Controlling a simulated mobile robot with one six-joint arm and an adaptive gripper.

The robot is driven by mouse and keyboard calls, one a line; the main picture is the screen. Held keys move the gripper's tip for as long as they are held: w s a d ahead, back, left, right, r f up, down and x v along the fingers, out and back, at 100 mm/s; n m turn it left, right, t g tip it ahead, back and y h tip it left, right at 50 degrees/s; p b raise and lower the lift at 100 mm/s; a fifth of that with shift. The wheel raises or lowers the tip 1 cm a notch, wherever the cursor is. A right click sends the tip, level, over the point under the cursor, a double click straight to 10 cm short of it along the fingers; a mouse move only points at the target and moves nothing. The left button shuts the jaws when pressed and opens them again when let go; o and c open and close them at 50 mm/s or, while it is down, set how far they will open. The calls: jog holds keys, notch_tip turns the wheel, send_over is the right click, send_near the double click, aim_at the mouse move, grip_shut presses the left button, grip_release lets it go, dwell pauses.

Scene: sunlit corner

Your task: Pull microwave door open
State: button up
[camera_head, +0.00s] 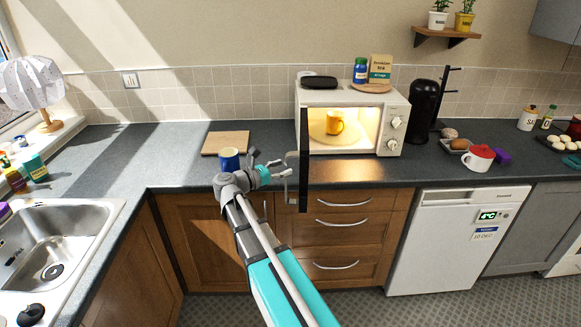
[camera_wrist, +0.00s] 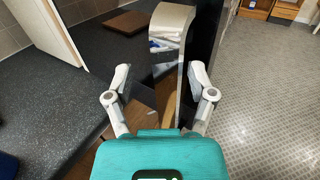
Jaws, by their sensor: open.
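The cream microwave (camera_head: 347,93) stands on the counter with its lit inside showing. A yellow mug (camera_head: 335,123) sits on the plate inside. The microwave door (camera_head: 304,170) stands swung far out to the front, seen nearly edge-on at the left side of the opening. My gripper (camera_head: 286,178) is open just left of the door. In the wrist view my gripper (camera_wrist: 160,78) has its fingers spread, with the door's pale, curved metallic part (camera_wrist: 168,28) ahead between them. I cannot tell whether a finger touches it.
A blue mug (camera_head: 229,158) stands on the counter close to my wrist. A wooden board (camera_head: 226,143) lies behind it. Wooden drawers (camera_head: 342,230) are below the door. The sink (camera_head: 50,250) is at left.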

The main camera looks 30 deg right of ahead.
jog(key=s+a, duration=0.1)
jog(key=a, duration=1.1)
jog(key=shift+s, duration=0.15)
jog(key=shift+d, duration=0.1)
dwell(0.4)
